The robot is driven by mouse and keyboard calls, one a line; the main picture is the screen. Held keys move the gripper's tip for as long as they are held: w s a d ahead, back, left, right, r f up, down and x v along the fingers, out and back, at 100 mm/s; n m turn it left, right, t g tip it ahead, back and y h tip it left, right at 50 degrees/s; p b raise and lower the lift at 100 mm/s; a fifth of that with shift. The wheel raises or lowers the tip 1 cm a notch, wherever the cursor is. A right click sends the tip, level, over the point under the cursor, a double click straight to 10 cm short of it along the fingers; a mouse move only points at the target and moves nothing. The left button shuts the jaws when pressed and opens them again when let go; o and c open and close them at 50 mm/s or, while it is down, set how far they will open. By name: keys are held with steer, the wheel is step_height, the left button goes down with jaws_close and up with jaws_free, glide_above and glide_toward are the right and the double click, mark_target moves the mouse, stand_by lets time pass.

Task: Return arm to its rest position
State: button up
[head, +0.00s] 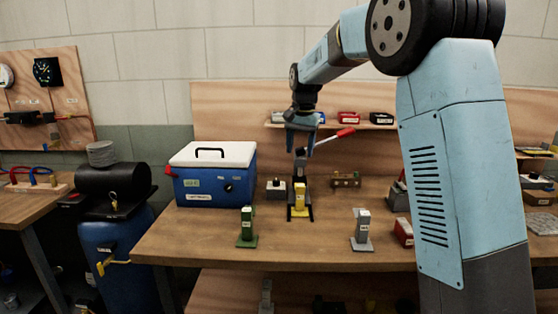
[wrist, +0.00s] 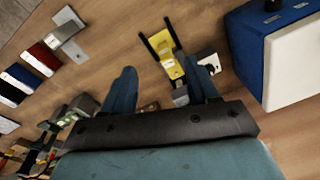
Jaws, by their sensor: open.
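My light blue arm rises at the right of the head view, bends at the top and reaches left over the workbench. A yellow stand (head: 299,203) is on the bench below. It also shows in the wrist view (wrist: 172,68), beyond and between the fingertips. Contact with the tool cannot be told.
A blue cooler with a white lid (head: 210,178) stands left on the workbench (head: 310,252). A green stand (head: 246,230) and a grey stand (head: 361,232) are near its front edge. A shelf (head: 335,125) with small bins is behind. A blue tank (head: 115,250) stands left.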

steer(key=s+d+r+n+t, duration=0.1)
steer(key=s+d+r, duration=0.2)
steer(key=s+d, duration=0.45)
steer(key=s+d+r+n+t, duration=0.1)
steer(key=s+d+r, duration=0.3)
steer(key=s, duration=0.7)
steer(key=s+d+f+t, duration=0.1)
steer(key=s+d+f, duration=0.1)
steer(key=s, duration=0.5)
steer(key=s+d+f+n+t, duration=0.1)
steer(key=s+f, duration=0.1)
steer(key=s, duration=0.5)
steer(key=s+d+f+n, duration=0.1)
steer(key=s+d+f, duration=0.1)
steer(key=s, duration=0.5)
steer(key=shift+d+f+t+h, duration=0.3)
steer(key=shift+f+t, duration=0.05)
steer(key=shift+t, duration=0.05)
steer(key=shift+c, duration=0.3)
